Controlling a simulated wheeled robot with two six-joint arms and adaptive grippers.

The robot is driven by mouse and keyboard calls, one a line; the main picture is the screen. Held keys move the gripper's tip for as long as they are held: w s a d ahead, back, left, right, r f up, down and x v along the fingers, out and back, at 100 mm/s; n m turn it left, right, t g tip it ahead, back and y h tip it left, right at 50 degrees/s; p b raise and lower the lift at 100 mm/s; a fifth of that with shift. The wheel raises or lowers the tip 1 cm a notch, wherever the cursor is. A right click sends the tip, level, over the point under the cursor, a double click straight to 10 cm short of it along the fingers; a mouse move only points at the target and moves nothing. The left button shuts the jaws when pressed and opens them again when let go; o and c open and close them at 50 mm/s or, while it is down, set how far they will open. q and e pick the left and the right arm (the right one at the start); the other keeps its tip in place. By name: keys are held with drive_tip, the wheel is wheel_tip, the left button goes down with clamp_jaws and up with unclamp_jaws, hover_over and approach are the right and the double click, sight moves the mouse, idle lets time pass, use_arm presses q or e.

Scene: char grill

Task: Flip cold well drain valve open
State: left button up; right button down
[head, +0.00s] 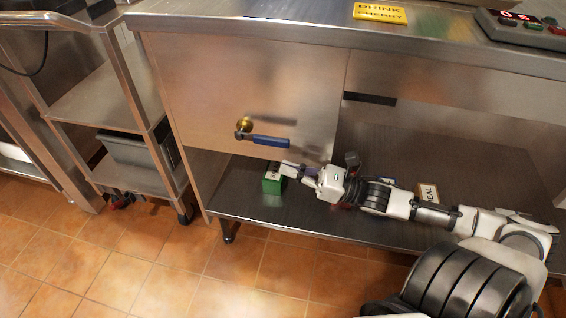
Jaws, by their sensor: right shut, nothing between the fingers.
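The drain valve shows on the front panel of the steel counter, with a brass body (244,125) and a blue lever handle (270,142). The handle points right from the brass body and lies nearly horizontal, tipped slightly down to the right. My right gripper (284,169) comes in from the right, below the handle and a little right of its middle. It is shut and empty, and looks apart from the handle, though depth is hard to judge. My left gripper is not in view.
A green box (272,183) stands on the lower shelf (330,222), close to my right fingertips. A box with lettering (428,194) sits farther right behind my arm. A yellow sign (380,13) lies on the counter top. A steel cart (100,100) stands at the left.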

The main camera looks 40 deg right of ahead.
sight(263, 138)
drive_tip(key=r+p, duration=0.1)
drive_tip(key=w+r, duration=0.1)
drive_tip(key=r, duration=0.1)
drive_tip(key=a+r+p, duration=0.1)
drive_tip(key=shift+w+a+r+p, duration=0.1)
drive_tip(key=shift+w+r+p, duration=0.1)
drive_tip(key=shift+r+p, duration=0.15)
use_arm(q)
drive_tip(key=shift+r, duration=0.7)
use_arm(e)
drive_tip(key=shift+f, duration=0.1)
